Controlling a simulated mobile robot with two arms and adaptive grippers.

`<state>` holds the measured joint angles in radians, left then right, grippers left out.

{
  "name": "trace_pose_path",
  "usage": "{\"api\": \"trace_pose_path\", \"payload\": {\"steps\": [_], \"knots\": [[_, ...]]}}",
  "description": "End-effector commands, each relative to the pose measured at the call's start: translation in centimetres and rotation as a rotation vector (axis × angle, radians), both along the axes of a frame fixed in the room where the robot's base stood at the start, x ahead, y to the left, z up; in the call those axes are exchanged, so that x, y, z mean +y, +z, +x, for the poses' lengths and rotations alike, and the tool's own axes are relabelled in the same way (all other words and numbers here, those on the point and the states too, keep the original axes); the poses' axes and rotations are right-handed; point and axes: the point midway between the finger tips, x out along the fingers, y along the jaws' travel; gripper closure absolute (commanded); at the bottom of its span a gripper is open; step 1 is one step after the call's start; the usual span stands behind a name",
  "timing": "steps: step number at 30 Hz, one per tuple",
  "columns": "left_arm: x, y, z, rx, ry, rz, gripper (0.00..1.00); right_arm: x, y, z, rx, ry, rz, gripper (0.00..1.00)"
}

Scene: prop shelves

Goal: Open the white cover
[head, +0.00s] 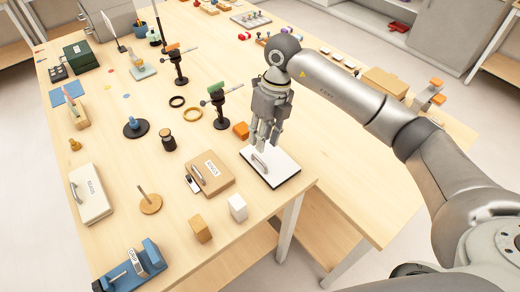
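A flat white cover (283,170) with a grey arched handle (260,163) lies on a dark-edged base near the table's right front edge. It lies flat and looks closed. My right gripper (267,147) points down just above the cover, with its fingertips beside and over the handle. The fingers look apart, with nothing visibly held between them. Whether a fingertip touches the handle is hard to tell. The gripper hides the cover's back part. My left gripper is not in view.
A tan box with a handle (212,176) and a white block (238,207) stand left of the cover. A white labelled case (92,197) lies at the far left. Several stands and rings fill the table's middle.

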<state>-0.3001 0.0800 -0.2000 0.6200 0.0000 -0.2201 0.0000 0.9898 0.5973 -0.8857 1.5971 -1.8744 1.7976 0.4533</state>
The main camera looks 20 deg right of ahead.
Motion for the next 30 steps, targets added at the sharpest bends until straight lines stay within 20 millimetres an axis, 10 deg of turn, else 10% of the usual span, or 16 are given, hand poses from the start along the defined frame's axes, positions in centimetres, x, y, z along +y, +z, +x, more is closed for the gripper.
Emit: {"api": "trace_pose_path", "payload": {"steps": [10,22,30], "knots": [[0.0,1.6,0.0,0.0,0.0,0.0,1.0,1.1,-5.2,-0.4,0.001,0.0,0.002,0.7],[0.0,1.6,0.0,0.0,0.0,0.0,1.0,1.2,-6.1,-0.4,-0.001,0.002,0.002,0.7],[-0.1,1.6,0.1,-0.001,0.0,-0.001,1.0,1.2,-6.1,-0.4,-0.001,0.002,0.002,1.0]]}}
